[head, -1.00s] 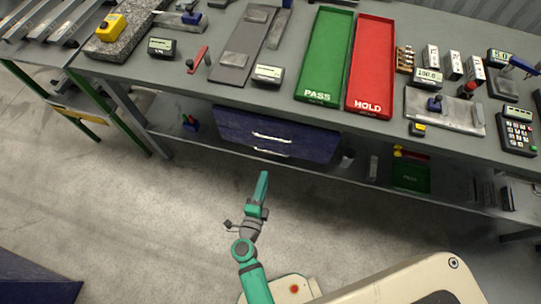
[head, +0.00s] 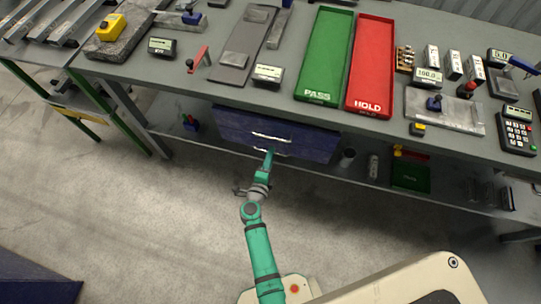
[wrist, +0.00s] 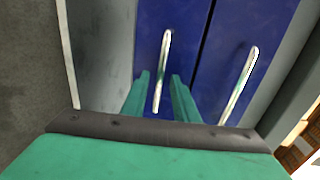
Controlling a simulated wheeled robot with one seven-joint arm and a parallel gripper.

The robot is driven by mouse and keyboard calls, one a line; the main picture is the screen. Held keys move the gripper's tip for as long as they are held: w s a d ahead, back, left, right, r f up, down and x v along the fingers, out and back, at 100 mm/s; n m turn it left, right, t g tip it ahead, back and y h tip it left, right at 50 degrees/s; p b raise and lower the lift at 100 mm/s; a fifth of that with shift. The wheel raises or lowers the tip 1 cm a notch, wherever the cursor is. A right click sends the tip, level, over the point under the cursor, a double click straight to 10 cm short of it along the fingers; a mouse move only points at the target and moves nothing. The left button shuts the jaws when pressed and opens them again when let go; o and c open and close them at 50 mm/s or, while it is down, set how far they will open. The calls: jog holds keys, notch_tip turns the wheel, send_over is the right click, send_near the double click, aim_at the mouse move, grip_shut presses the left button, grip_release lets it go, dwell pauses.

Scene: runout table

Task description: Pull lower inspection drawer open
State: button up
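The blue drawer unit (head: 300,138) hangs under the bench, with two bar handles. The lower inspection drawer (wrist: 148,28) is the left blue front in the wrist view, and its silver handle (wrist: 164,50) runs between my fingers. The upper drawer's handle (head: 271,137) is clear of my gripper; it also shows at right in the wrist view (wrist: 240,85). Both drawers look shut. My gripper (wrist: 161,75) is open, with a finger on each side of the lower handle and visible gaps. In the head view my gripper (head: 268,154) is at the lower handle, partly covering it.
The bench top (head: 205,85) above holds a green PASS tray (head: 325,55), a red HOLD tray (head: 370,65) and gauges. A lower shelf (head: 330,168) runs beneath the drawers, with a small green tray (head: 410,177) at right. The floor in front is clear.

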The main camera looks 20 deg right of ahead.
jog(key=shift+w+d, duration=0.2)
jog(key=shift+w, duration=0.05)
grip_shut()
jog(key=shift+a+f, duration=0.1)
